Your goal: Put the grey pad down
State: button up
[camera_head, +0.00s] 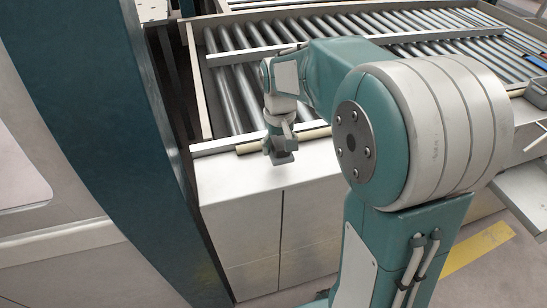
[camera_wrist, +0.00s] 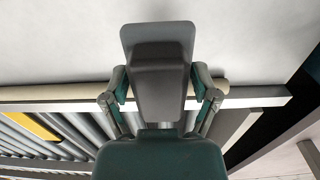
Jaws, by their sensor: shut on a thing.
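The grey pad (camera_wrist: 158,32) shows in the wrist view as a flat, rounded plate with a darker grey block (camera_wrist: 159,85) on it. My gripper (camera_wrist: 160,98) has its two fingers on either side of the block and is shut on it. In the head view, my gripper (camera_head: 280,136) points down at the front edge of the roller bed, with the pad (camera_head: 283,158) under it. The pad is over the pale top (camera_head: 235,172) of the cabinet. I cannot tell whether it touches that surface.
A beige tube (camera_head: 315,133) runs along the front rail of the roller bed (camera_head: 240,95), close to my gripper. The pale top is clear around the pad. A dark teal machine column (camera_head: 100,120) stands at the left. A grey tray (camera_head: 528,190) is at the far right.

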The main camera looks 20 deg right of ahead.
aim_at(274, 157)
jog(key=shift+w+a+f, duration=0.1)
jog(key=shift+a+f, duration=0.15)
jog(key=shift+f, duration=0.1)
jog(key=f, duration=0.3)
jog(key=shift+w+a+f, duration=0.15)
jog(key=shift+w+a, duration=0.05)
jog(key=shift+a, duration=0.15)
jog(key=shift+f, duration=0.35)
jog(key=shift+f, duration=0.1)
jog(key=o, duration=1)
jog(key=shift+o, duration=0.2)
